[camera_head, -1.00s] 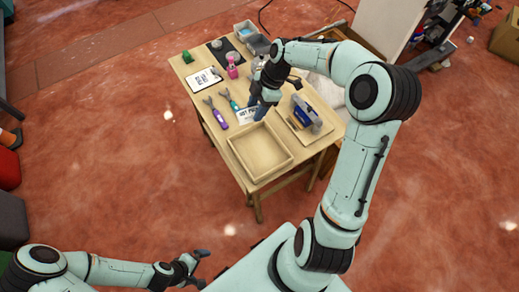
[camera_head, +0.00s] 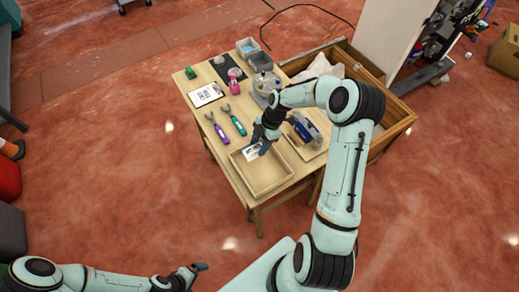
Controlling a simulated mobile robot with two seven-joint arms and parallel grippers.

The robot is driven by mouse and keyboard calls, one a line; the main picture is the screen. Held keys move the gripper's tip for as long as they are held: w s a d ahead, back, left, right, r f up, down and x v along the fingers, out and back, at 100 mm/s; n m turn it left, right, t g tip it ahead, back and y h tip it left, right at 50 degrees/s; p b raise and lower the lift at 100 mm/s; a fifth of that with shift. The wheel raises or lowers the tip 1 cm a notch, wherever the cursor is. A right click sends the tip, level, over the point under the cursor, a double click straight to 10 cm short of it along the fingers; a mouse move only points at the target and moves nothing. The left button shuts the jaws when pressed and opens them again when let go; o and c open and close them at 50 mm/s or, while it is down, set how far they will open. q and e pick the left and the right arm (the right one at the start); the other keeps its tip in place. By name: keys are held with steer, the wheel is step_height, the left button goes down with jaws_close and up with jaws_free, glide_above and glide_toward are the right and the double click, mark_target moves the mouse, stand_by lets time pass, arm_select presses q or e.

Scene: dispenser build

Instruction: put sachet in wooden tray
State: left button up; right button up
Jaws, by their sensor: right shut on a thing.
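The wooden tray (camera_head: 273,190) is a shallow, light-coloured rectangular tray at the near end of the table. The sachet (camera_head: 251,152) is small and white with dark print. My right gripper (camera_head: 262,147) is shut on the sachet and holds it tilted over the far part of the tray. The gripper hides part of the sachet and of the tray's far edge. I cannot tell whether the sachet touches the tray. My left gripper (camera_head: 198,268) is low in the picture, away from the table; its jaw state is unclear.
On the wooden table (camera_head: 200,117) are purple pliers (camera_head: 218,131), teal pliers (camera_head: 236,123), a clipboard (camera_head: 206,94), a pink bottle (camera_head: 234,83) and a blue tool (camera_head: 301,130) on a board right of the tray. A large wooden crate (camera_head: 396,124) stands behind my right arm.

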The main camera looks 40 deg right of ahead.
steer(key=shift+f, duration=2.2)
steer(key=shift+f, duration=0.2)
steer(key=o, duration=1.1)
steer(key=shift+c, duration=0.2)
steer(key=shift+r, duration=0.1)
steer(key=shift+r, duration=0.15)
steer(key=v, duration=1.2)
